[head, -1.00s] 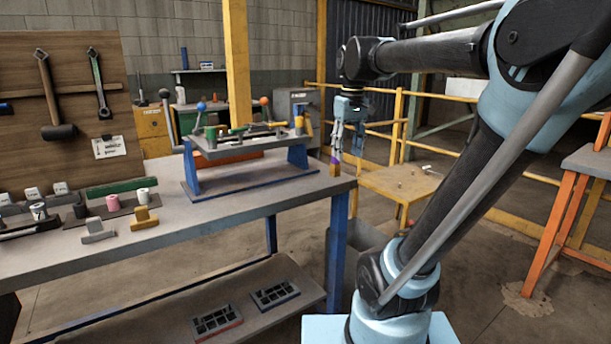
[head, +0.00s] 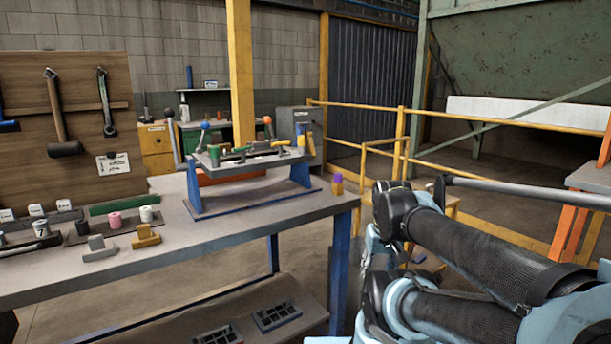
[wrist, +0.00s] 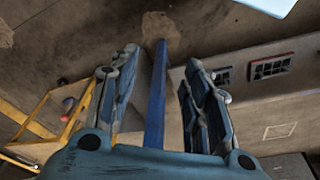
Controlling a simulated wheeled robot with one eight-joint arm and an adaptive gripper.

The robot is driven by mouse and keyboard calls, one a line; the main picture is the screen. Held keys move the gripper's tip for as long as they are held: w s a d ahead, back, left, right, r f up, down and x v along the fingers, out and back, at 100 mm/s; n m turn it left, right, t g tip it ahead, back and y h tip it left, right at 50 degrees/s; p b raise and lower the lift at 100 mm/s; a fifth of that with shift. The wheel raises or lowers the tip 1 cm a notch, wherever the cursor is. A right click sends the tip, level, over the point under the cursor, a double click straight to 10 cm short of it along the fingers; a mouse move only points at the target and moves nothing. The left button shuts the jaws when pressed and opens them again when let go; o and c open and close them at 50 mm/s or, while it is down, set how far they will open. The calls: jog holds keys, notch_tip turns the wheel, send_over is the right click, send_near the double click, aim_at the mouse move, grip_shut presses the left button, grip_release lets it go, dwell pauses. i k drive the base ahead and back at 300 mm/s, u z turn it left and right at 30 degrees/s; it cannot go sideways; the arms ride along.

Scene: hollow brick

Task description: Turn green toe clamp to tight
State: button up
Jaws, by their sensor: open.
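A raised fixture (head: 247,168) on blue supports stands on the bench in the head view. Small green parts (head: 240,149) sit on its top among yellow and dark ones. They are too small to tell the green toe clamp's exact shape or whether it is loose or tight. My gripper (wrist: 160,62) is open and empty in the wrist view, pointing down past the bench's end. A blue bench leg (wrist: 156,95) shows between its fingers, farther away. In the head view my gripper is not clearly visible, and my folded arm is to the right of the fixture.
The bench top (head: 180,240) carries coloured cylinders and blocks at left. A purple-topped yellow piece (head: 337,183) stands near its right end. Dark slotted trays (head: 276,316) lie on the lower shelf. Yellow rails (head: 403,140) and an orange-legged table (head: 565,220) stand at right.

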aim_at(242, 149)
jog(key=z, duration=0.25)
jog(key=k, duration=1.7)
jog(key=u, duration=0.8)
jog(key=i, duration=1)
